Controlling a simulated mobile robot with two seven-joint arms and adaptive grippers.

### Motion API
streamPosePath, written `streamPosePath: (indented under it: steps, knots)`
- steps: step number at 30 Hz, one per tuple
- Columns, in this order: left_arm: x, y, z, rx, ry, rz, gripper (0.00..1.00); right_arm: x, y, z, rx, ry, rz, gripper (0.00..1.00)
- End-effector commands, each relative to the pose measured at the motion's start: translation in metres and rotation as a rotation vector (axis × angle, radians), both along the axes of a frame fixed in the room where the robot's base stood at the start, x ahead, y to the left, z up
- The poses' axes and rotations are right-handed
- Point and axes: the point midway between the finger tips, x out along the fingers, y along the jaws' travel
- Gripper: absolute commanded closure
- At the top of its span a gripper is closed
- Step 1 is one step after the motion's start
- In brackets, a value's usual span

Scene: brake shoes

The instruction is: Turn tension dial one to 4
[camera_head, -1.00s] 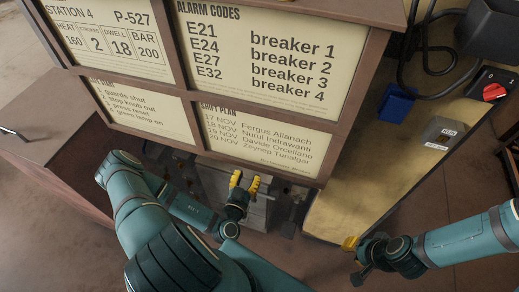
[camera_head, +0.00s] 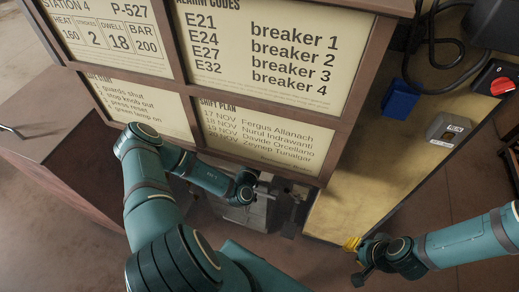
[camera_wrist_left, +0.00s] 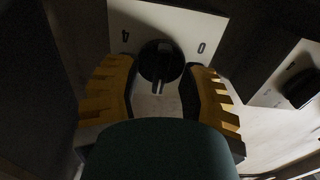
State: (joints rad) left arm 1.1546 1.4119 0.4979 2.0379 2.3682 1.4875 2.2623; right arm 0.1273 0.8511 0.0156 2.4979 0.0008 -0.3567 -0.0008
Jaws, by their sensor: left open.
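In the left wrist view, a black round dial (camera_wrist_left: 158,58) with a pointer stands on a pale plate (camera_wrist_left: 185,22) bearing dark marks, a 0 at its right and a mark hard to read at its left. My left gripper (camera_wrist_left: 162,68) is open, its yellow fingers on either side of this dial; contact cannot be told. A second dark dial (camera_wrist_left: 302,88) is at the right edge; I cannot tell which is dial one. In the head view my left gripper's fingers are hidden below the board. My right gripper (camera_head: 353,244) hangs beside the bench, its opening unclear.
A large framed notice board (camera_head: 270,80) overhangs the left arm's work area. On the bench (camera_head: 345,205) at right are a blue item (camera_head: 400,98), a grey box (camera_head: 444,130) and a box with a red knob (camera_head: 494,80). Floor is free at lower right.

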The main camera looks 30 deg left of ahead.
Motion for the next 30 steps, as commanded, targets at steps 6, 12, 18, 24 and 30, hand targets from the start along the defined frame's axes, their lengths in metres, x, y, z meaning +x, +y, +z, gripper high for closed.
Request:
streamPosePath:
  steps: [6, 12, 18, 24, 30]
  knots:
    - [0.0, 0.0, 0.0, 0.001, 0.0, 0.0, 1.0, 0.0, 0.0, 0.0, 0.0, 0.0, 0.0, 0.76]
    - [0.0, 0.0, 0.0, 0.001, 0.0, 0.0, 1.0, 0.0, 0.0, 0.0, 0.0, 0.0, 0.0, 0.76]
    - [0.0, 0.0, 0.001, 0.025, 0.006, 0.0, 1.0, -0.001, 0.0, 0.004, 0.0, 0.001, 0.0, 0.76]
    - [0.0, 0.0, 0.002, 0.115, 0.029, 0.002, 1.0, -0.003, 0.0, 0.015, 0.001, 0.006, 0.001, 0.76]
    - [0.0, -0.001, 0.003, 0.272, 0.066, 0.003, 1.0, -0.006, 0.001, 0.032, 0.003, 0.014, 0.003, 0.76]
